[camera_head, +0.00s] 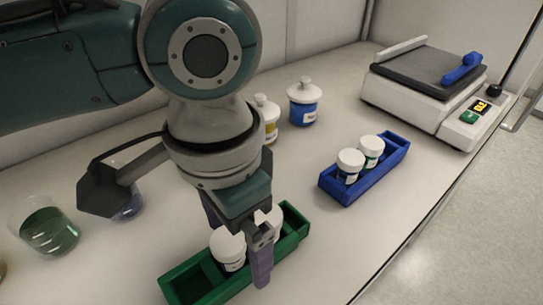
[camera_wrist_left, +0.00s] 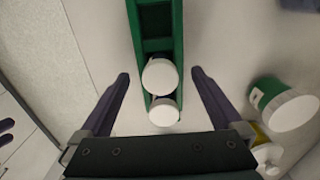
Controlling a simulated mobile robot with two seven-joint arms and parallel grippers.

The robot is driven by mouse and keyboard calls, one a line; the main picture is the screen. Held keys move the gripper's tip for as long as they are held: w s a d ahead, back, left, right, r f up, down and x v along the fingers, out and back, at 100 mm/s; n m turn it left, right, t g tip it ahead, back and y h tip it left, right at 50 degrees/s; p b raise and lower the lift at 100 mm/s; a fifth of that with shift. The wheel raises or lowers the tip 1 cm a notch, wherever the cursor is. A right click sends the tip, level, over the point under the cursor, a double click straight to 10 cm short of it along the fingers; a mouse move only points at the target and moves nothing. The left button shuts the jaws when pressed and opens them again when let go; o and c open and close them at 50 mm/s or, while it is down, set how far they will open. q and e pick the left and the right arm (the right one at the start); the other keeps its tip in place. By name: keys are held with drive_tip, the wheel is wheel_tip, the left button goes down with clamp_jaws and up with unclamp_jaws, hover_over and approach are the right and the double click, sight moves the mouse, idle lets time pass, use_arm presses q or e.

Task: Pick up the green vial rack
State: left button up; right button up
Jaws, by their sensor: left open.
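The green vial rack (camera_head: 292,236) stands on the table at the lower middle of the head view, and it also shows in the left wrist view (camera_wrist_left: 180,42). Two white-capped vials (camera_head: 228,252) sit in it, and one part of it is empty. My left gripper (camera_head: 238,243) points down over the rack, open. In the left wrist view its fingers (camera_wrist_left: 160,75) lie on either side of the rack, apart from it in the picture. Contact cannot be told. Two small dark finger-like shapes at the left edge of the left wrist view may be my right gripper (camera_wrist_left: 5,132).
A blue rack (camera_head: 345,192) with two white-capped vials stands to the right. Jars, one blue (camera_head: 303,108), stand behind the arm. A beaker with green contents (camera_head: 48,232) is at left. A scale (camera_head: 425,95) is at the back right, near the table edge.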

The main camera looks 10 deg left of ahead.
use_arm(q)
wheel_tip(320, 180, down, 3)
drive_tip(key=shift+r, duration=0.2)
drive_tip(key=shift+r, duration=0.1)
drive_tip(key=c, duration=1.3)
drive_tip(key=shift+c, duration=0.6)
drive_tip(key=shift+r, duration=0.1)
